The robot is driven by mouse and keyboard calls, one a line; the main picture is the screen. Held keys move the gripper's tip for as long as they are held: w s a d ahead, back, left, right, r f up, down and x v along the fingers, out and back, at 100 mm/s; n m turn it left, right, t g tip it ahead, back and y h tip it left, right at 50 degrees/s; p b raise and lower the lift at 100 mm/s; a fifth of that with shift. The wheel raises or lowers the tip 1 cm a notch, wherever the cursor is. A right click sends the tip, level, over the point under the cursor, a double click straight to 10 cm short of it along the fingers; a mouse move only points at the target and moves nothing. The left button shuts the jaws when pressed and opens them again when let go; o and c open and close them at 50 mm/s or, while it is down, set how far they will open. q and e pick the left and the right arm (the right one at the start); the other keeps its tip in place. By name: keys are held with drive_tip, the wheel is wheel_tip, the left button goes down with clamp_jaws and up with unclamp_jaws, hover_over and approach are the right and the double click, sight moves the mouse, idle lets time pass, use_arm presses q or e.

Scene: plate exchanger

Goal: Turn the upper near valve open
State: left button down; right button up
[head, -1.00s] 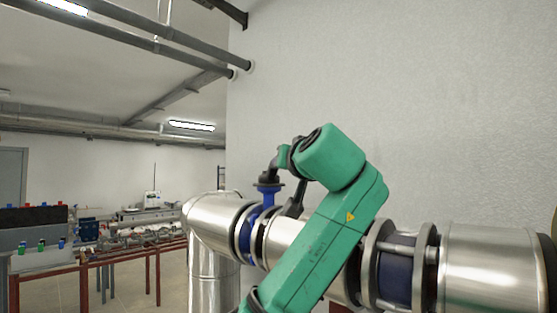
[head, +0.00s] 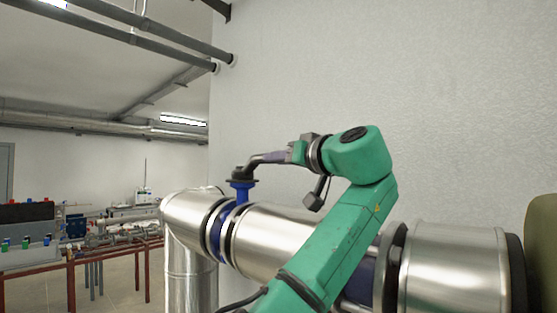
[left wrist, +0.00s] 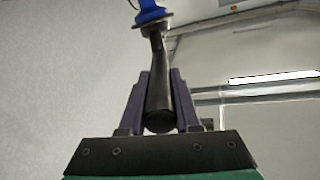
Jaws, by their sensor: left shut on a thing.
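The valve is a blue body (head: 241,192) on top of the silver pipe, with a dark lever handle (head: 246,168) that reaches up and to the right. My left gripper (head: 266,158), on the green arm, is shut on the handle's end from the right. In the left wrist view the dark handle (left wrist: 158,85) lies lengthwise between the two purple fingers, and the blue valve body (left wrist: 148,12) shows at the top. My right gripper is not in view.
The large silver pipe (head: 270,242) runs across under my left arm, with flanges on it. A pale wall (head: 400,80) stands behind. Red-framed benches with equipment (head: 75,262) are at the left. Air above the pipe is free.

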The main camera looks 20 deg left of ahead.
use_arm(q)
drive_tip(key=shift+r, duration=0.1)
drive_tip(key=c, duration=0.6)
unclamp_jaws()
